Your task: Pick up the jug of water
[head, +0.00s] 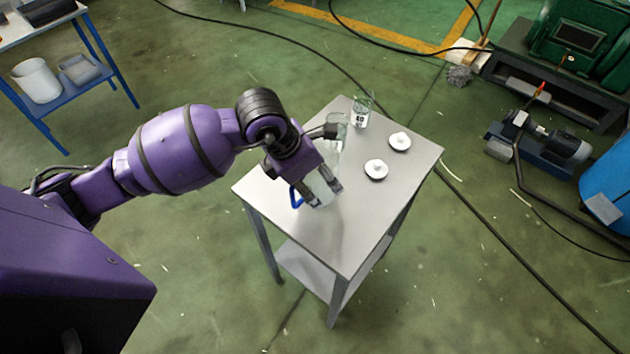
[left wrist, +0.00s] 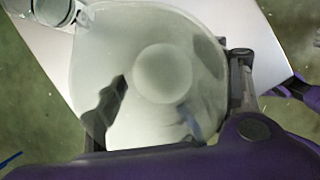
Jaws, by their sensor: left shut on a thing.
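The jug (head: 322,190) is a clear, pale vessel with a blue handle on the small grey table (head: 346,232). My left gripper (head: 325,194) comes down over it from the left and is shut on it, with the blue handle showing just left of the fingers. In the left wrist view the jug (left wrist: 160,75) is a large translucent round shape between the two dark fingers. The gripper hides much of the jug in the head view. I cannot tell whether its base touches the table top.
A clear glass vessel (head: 336,130) and a beaker with a label (head: 360,113) stand behind the gripper. Two white-topped dark discs (head: 399,141) (head: 376,168) lie to the right. The table's front part is bare. A pump (head: 545,138) and cables are on the floor.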

